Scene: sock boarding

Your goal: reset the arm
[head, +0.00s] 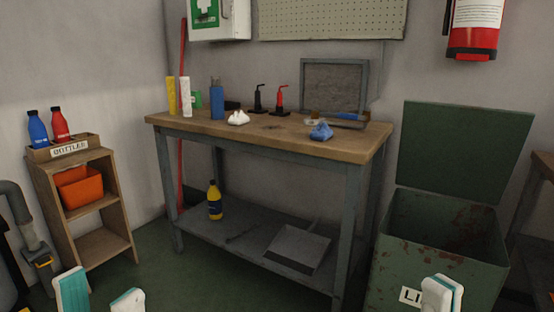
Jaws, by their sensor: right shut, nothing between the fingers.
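My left gripper (99,292) shows at the bottom left edge, its two white-and-teal fingers apart with nothing visible between them. My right gripper (441,292) shows at the bottom right, its fingers together and empty, in front of the green bin (436,228). Both grippers are low in the picture and appear clear of the workbench (270,146). The rest of both arms is out of view.
The bin's lid (466,150) is up. A white crumpled item (238,118) and a blue one (321,131) lie on the workbench among bottles and tools. A wooden shelf (104,244) with bottles stands at left. Green floor (150,270) is clear between shelf and bench.

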